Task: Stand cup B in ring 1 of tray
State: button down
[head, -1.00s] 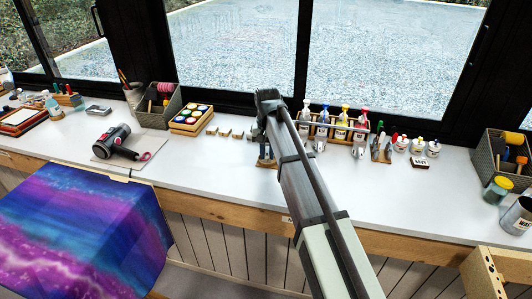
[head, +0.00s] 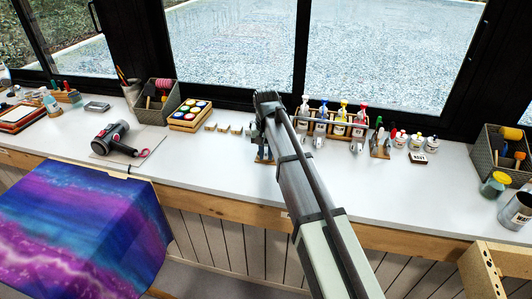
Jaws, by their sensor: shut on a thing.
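My gripper (head: 262,145) is small and mostly hidden by my own arm, low over the white worktop. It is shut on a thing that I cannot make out. A small wooden base (head: 265,160) shows just below it; I cannot tell whether this is part of the tray. I cannot pick out cup B, the tray or ring 1 for sure. A wooden box of coloured round pots (head: 190,115) stands to the left of the gripper, with a few small wooden pieces (head: 224,128) between them.
On the worktop (head: 210,168), a rack of bottles (head: 338,122) and several small white pots (head: 415,142) stand to the right. A hair dryer (head: 112,138) lies at the left, and a grey bin (head: 498,148) stands far right. The front strip is clear.

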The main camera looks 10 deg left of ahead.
jog(key=shift+f, duration=0.35)
jog(key=c, duration=0.9)
grip_release()
notch_tip(320, 180, up, 14)
jog(key=shift+f, duration=0.1)
